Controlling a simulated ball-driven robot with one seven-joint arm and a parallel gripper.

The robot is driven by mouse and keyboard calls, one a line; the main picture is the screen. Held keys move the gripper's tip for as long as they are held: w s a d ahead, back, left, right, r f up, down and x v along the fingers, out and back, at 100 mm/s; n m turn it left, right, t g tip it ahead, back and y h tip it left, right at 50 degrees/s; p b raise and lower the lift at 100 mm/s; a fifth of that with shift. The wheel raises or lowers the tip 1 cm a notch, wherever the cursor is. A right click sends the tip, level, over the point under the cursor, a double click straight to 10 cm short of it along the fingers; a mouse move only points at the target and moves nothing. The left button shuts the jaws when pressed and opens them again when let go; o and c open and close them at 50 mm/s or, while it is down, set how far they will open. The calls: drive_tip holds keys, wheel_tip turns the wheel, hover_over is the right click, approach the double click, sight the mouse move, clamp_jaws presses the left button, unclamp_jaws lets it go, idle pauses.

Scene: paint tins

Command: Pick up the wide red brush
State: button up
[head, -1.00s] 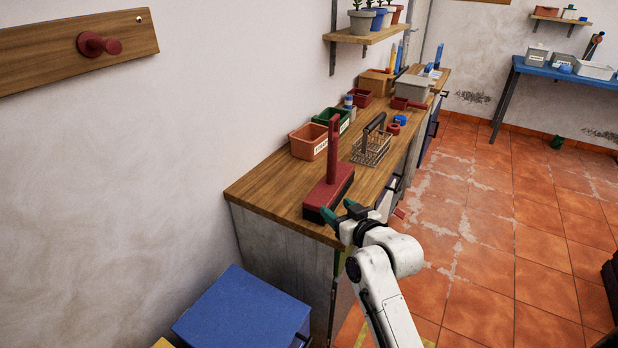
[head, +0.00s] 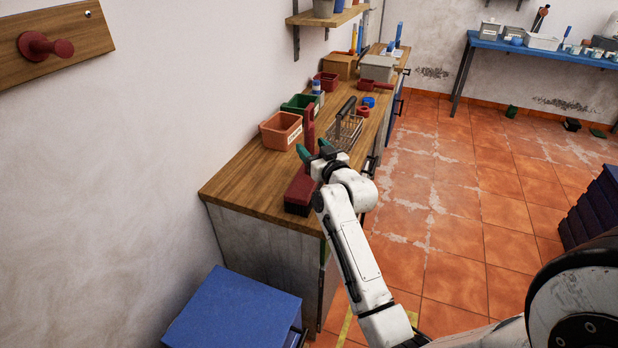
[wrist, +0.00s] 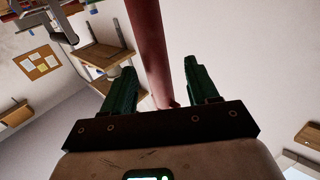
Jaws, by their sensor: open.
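The wide red brush stands on the near end of the wooden workbench, its handle (head: 309,130) pointing up and its wide red head (head: 299,184) low on the top with dark bristles. My gripper (head: 314,151) is at the handle, covering part of it in the head view. In the wrist view, the green fingers of my gripper (wrist: 160,66) are apart, and the red handle (wrist: 152,45) runs up between them. The handle looks closer to the left finger at its upper part; I cannot tell if anything touches.
Behind the brush on the workbench (head: 237,191) are an orange bin (head: 281,131), a green bin (head: 299,104) and a wire basket (head: 347,131). A blue cabinet (head: 235,312) stands in front of the bench.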

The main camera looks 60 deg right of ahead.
sight(312, 145)
drive_tip(key=shift+x, duration=1.55)
drive_tip(key=shift+s+d, duration=0.1)
drive_tip(key=shift+s, duration=0.05)
clamp_jaws()
drive_tip(key=shift+r, duration=0.1)
